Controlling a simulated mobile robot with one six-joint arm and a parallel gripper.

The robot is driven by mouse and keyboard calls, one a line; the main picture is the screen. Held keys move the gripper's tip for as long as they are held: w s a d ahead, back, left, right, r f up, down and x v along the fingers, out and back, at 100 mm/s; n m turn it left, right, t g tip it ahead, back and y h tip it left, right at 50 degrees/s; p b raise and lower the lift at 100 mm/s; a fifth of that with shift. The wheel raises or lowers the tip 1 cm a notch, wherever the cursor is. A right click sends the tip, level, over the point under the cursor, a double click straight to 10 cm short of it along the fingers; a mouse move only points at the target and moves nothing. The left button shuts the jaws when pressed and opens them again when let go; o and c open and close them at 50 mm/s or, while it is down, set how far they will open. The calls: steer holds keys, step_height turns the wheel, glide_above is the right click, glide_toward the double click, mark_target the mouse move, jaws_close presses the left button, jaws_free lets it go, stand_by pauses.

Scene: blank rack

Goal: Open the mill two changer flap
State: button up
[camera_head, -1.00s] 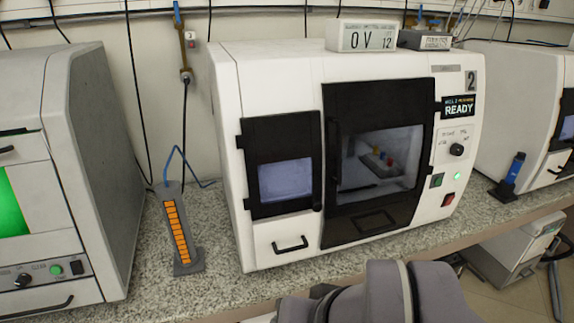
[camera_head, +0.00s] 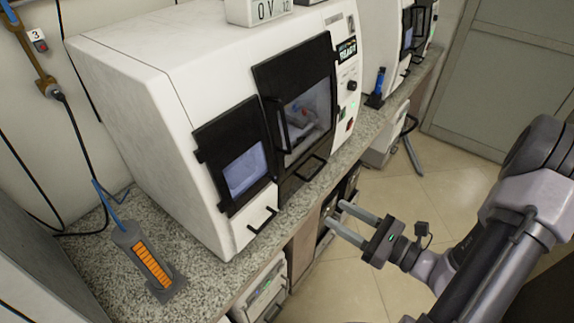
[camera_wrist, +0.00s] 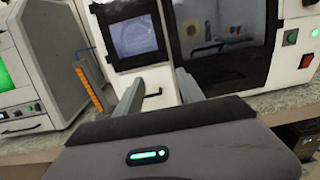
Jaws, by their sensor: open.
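Mill two is the white machine (camera_head: 140,75) on the counter, with a display reading READY in the earlier head view. Its left front has a small black-framed flap (camera_head: 222,137) with a bluish window, which looks closed; it also shows in the wrist view (camera_wrist: 104,50). To its right is the larger black door (camera_head: 262,75) with a vertical handle, also closed. My gripper (camera_head: 335,213) is open and empty, in front of and below the machine, apart from it. In the wrist view its two fingers (camera_wrist: 158,82) point toward the machine's front, below the flap.
A white drawer with a black handle (camera_head: 262,222) lies below the flap. A grey stand with orange cells (camera_head: 150,262) is on the granite counter (camera_head: 225,290) at left. Another machine (camera_head: 378,45) stands beyond. The tiled floor (camera_head: 440,180) in front is open.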

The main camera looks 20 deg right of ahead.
mark_target(279, 180)
steer(key=b+x, duration=0.2)
steer(key=x, duration=1.5)
steer(key=shift+w+f, duration=0.1)
jaws_close()
stand_by(0.5)
